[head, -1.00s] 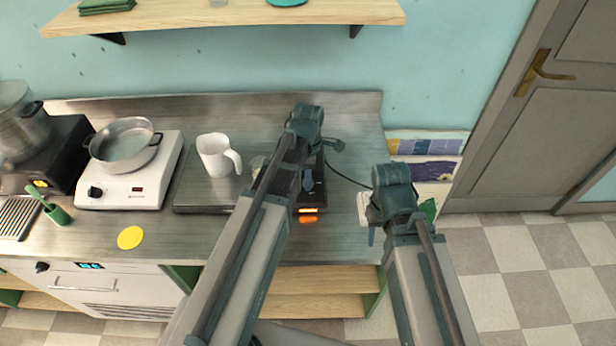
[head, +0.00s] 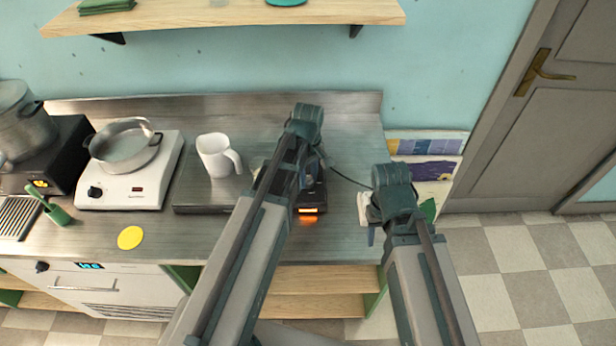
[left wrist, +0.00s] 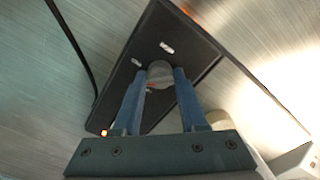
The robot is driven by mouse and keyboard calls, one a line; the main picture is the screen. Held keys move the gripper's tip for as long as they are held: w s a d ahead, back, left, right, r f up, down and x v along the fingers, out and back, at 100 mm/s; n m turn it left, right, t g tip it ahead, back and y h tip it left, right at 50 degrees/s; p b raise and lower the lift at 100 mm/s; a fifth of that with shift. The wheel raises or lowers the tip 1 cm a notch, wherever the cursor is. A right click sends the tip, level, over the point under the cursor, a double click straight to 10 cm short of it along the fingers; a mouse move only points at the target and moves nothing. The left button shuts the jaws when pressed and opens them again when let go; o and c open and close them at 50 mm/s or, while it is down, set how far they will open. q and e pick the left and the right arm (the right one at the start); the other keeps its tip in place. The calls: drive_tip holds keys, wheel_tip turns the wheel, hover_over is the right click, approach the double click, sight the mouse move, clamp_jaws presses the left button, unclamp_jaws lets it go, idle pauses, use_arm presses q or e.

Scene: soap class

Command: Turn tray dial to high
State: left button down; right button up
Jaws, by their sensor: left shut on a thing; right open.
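The black tray unit (head: 316,196) sits on the steel counter with an orange-lit display at its front edge. In the left wrist view its dark top plate (left wrist: 190,40) carries a round grey dial (left wrist: 159,70) with a small red mark and pale labels near it. My left gripper (left wrist: 160,80) has its two blue fingers on either side of the dial, shut on it. In the head view my left arm hides the dial and much of the unit.
A white jug (head: 216,155) stands on a flat dark plate left of my left arm. A white hot plate (head: 130,190) bears a steel pot (head: 122,147). A yellow disc (head: 130,237) lies near the front edge. A black cable (head: 347,178) runs right from the unit.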

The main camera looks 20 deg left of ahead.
use_arm(q)
drive_tip(key=m, duration=0.5)
drive_tip(key=shift+m, duration=0.3)
drive_tip(key=m, duration=1)
drive_tip(key=shift+m, duration=0.4)
drive_tip(key=m, duration=0.5)
drive_tip(key=shift+m, duration=0.4)
drive_tip(key=shift+c, duration=2.2)
unclamp_jaws()
drive_tip(key=shift+r, duration=0.1)
use_arm(e)
drive_tip(key=shift+r, duration=0.1)
